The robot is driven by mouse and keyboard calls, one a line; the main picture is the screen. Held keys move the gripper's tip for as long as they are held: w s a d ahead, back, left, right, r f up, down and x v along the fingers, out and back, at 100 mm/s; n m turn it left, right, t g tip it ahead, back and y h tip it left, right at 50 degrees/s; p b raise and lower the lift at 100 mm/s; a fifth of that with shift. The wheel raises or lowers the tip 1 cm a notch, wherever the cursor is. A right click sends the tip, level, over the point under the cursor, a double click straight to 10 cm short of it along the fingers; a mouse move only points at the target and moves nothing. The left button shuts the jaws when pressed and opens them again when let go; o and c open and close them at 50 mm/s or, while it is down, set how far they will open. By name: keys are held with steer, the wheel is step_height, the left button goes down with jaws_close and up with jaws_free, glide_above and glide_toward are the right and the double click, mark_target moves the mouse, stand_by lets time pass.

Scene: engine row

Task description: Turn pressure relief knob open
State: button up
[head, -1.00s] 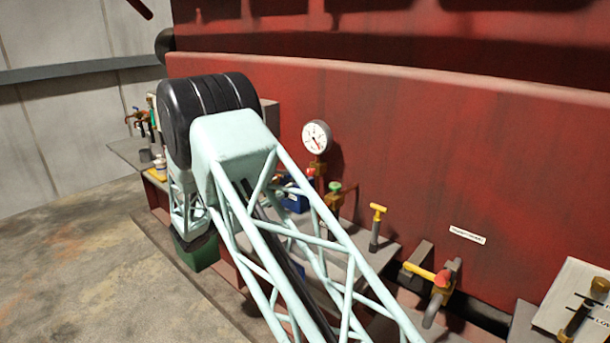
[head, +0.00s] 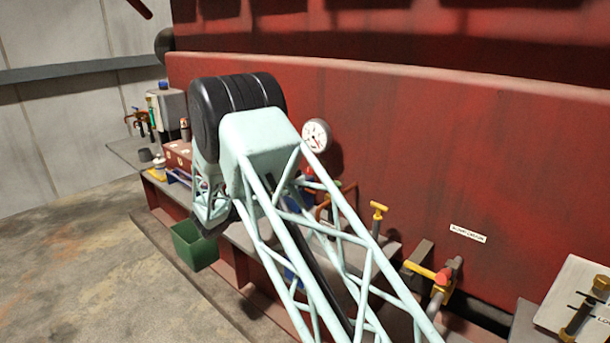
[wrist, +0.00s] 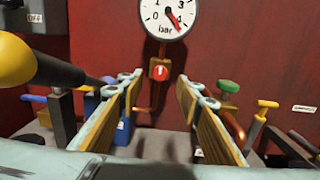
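In the wrist view a small red knob (wrist: 159,71) with a light mark sits on the pipe directly under the pressure gauge (wrist: 166,15). No label shows whether it is the relief knob. The gauge's red needle points near 4 bar. My gripper (wrist: 160,88) is open, its two fingers spread wide. The red knob appears between the fingertips and beyond them, apart from both. In the head view the gauge (head: 316,135) shows just right of my arm, with a bit of red below it; my arm hides the gripper.
A green knob (wrist: 228,87) and yellow T-handle (wrist: 267,104) stand right of the fingers. A large yellow-and-black handle (wrist: 35,62) looms close at left in the wrist view. Behind is a red wall (head: 420,150). A green bin (head: 194,246) hangs at the bench front.

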steer(key=b+x, duration=0.1)
steer(key=x, duration=0.6)
steer(key=shift+w, duration=0.1)
steer(key=shift+c, duration=0.3)
steer(key=c, duration=0.8)
